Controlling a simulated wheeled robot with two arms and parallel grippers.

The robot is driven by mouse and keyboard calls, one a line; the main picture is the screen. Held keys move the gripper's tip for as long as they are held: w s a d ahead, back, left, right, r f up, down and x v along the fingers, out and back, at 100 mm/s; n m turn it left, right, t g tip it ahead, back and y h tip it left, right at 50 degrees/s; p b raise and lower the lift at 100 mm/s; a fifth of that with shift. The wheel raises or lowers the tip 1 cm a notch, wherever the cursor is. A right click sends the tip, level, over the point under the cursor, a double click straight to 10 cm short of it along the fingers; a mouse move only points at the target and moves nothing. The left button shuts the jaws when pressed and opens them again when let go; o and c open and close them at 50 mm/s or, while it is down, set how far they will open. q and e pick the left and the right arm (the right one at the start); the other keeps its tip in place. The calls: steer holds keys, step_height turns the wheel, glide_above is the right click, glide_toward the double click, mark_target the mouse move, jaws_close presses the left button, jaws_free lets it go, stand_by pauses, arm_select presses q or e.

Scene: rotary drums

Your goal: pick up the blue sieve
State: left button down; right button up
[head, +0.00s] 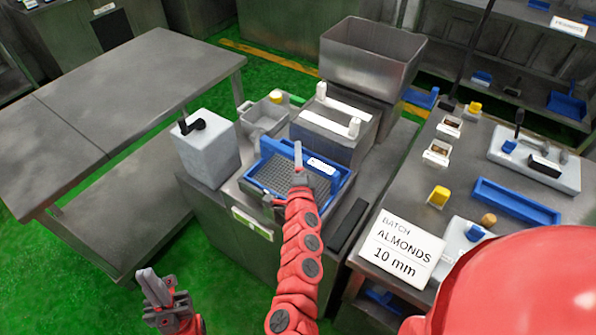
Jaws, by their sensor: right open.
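The blue sieve (275,150) is a blue rectangular frame with a grey mesh bottom. It lies on the metal worktop of the middle station, with a white label on its far right part. My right gripper (300,162) is open in front of or over the sieve's middle and covers part of it. I cannot tell whether it touches the frame. My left gripper (157,285) is low at the lower left, over the green floor and well apart from the sieve. Its finger gap is unclear.
A grey box with a black handle (208,150) stands left of the sieve. A metal hopper (370,60) stands behind. A sign reading "BATCH ALMONDS 10 mm" (398,248) and a blue tray (515,203) are on the right table. The left table (120,90) is bare.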

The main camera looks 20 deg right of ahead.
steer(key=shift+w, duration=0.2)
jaws_close()
stand_by(1.3)
